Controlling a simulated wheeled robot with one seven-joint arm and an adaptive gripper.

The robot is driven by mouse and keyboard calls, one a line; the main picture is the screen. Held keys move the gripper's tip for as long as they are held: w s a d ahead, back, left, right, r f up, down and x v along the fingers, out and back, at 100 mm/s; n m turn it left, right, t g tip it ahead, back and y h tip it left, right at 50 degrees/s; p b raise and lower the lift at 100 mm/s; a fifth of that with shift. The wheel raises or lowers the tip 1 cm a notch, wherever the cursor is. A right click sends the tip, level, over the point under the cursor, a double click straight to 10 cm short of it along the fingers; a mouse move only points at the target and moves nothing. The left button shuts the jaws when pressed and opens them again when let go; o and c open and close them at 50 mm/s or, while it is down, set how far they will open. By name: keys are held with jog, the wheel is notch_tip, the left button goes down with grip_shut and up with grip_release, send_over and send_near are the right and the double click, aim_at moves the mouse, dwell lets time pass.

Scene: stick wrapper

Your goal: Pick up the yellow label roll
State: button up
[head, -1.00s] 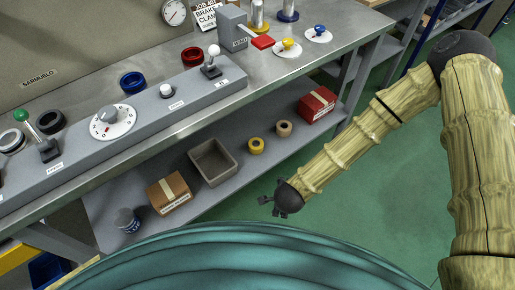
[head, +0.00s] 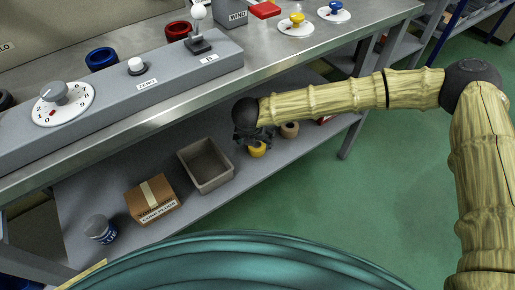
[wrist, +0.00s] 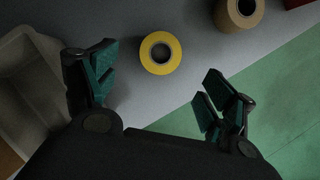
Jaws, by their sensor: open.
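The yellow label roll (head: 257,150) lies on the grey lower shelf, partly hidden behind my gripper in the head view. In the wrist view the yellow label roll (wrist: 148,61) lies flat with its dark hole facing up. It sits beyond the fingertips, a little left of the middle of the gap. My gripper (head: 250,138) is over the shelf beside the roll. In the wrist view my gripper (wrist: 155,95) is open with nothing between its teal-padded fingers.
A tan roll (wrist: 238,12) lies to the right of the yellow one. A grey bin (head: 207,183) stands close on the left, with a cardboard box (head: 152,199) and a can (head: 100,228) beyond. The worktop (head: 290,65) overhangs the shelf's back.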

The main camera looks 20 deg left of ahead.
aim_at(257, 144)
jog(key=b+x, duration=0.3)
jog(key=x, duration=0.6)
jog(key=shift+w+d, duration=0.1)
jog(key=shift+c, duration=0.4)
jog(key=c, duration=1)
